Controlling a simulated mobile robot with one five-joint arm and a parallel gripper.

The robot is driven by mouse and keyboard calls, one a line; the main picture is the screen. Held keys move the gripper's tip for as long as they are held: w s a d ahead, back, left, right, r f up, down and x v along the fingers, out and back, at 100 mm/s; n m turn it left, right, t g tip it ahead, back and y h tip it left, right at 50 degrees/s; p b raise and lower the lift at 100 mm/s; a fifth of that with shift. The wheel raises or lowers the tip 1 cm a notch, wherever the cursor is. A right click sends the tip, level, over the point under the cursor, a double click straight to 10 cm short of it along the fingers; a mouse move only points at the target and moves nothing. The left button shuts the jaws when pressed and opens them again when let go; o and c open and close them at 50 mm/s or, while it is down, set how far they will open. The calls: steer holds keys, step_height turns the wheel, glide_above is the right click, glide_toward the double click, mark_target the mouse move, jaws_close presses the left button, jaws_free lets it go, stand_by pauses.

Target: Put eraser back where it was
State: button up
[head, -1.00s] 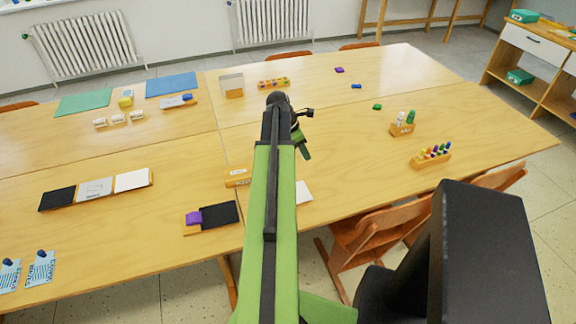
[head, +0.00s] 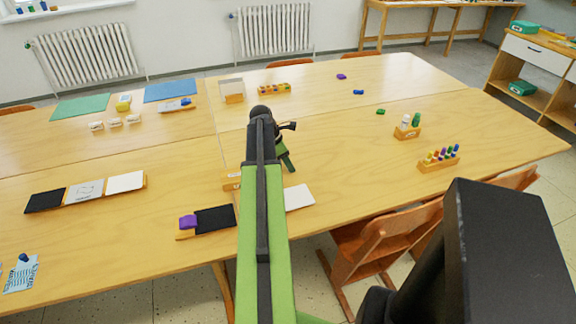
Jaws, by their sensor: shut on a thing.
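My gripper (head: 285,152) is at the far end of my green and black arm, over the middle of the table. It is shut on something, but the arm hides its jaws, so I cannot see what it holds. No eraser in it can be made out. A purple block (head: 187,221) sits on a small wooden tray with a black pad (head: 215,219), left of my arm. Small loose purple (head: 341,76), blue (head: 358,92) and green (head: 380,111) pieces lie at the back right.
A wooden rack of coloured pegs (head: 439,158) and a holder with bottles (head: 407,131) stand at right. A white card (head: 299,197) lies beside my arm. A row of black and white panels (head: 85,191) lies at left. A chair (head: 385,240) stands at the near edge.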

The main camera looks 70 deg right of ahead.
steer(key=shift+f, duration=0.2)
steer(key=o, duration=1.2)
steer(key=shift+r, duration=0.1)
steer(key=shift+r, duration=0.1)
steer(key=shift+r, duration=0.25)
steer(key=p+v, duration=1.1)
steer(key=shift+w+r, duration=0.2)
steer(key=shift+r, duration=0.05)
steer(key=shift+a, duration=0.15)
